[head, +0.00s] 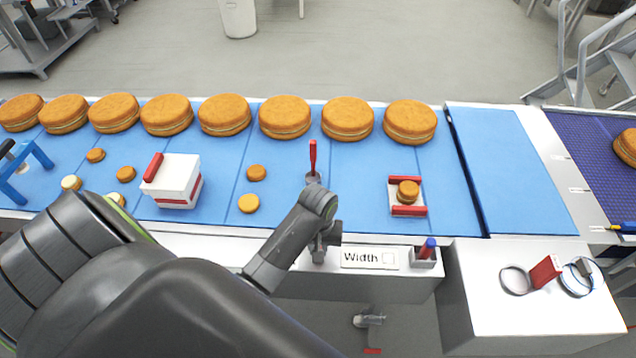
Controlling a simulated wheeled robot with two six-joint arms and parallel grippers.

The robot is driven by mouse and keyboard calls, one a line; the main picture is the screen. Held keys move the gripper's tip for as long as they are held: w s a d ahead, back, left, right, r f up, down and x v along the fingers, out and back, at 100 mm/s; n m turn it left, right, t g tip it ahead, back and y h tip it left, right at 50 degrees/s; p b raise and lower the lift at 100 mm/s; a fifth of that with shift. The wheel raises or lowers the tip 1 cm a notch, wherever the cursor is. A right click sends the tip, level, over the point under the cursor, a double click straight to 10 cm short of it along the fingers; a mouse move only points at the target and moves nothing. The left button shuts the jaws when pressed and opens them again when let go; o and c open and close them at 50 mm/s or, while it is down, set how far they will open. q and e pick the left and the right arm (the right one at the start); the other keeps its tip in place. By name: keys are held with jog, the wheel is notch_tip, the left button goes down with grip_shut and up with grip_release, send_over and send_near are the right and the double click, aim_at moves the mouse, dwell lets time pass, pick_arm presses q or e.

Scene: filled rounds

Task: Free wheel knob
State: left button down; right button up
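A white label plate reading "Width" (369,258) is on the front ledge of the conveyor. My dark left arm comes in from the lower left. Its gripper (320,248) points down at the ledge just left of the plate. The fingertips are small and dark, so I cannot tell whether they are open or shut, or touching anything. No wheel knob shows clearly; one at that spot would be hidden by the gripper. A blue-and-red piece (428,247) stands in a grey block right of the plate. My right gripper is not in view.
Large filled rounds (284,117) line the far side of the blue belt (345,165). Nearby stand a red lever (312,156), a white box with red handle (181,183) and a red-sided holder (407,211). A white side table (500,315) carries a red block and cables.

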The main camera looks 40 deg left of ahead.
pick_arm(q)
jog(key=shift+n, duration=0.4)
jog(key=c, duration=1.3)
grip_release()
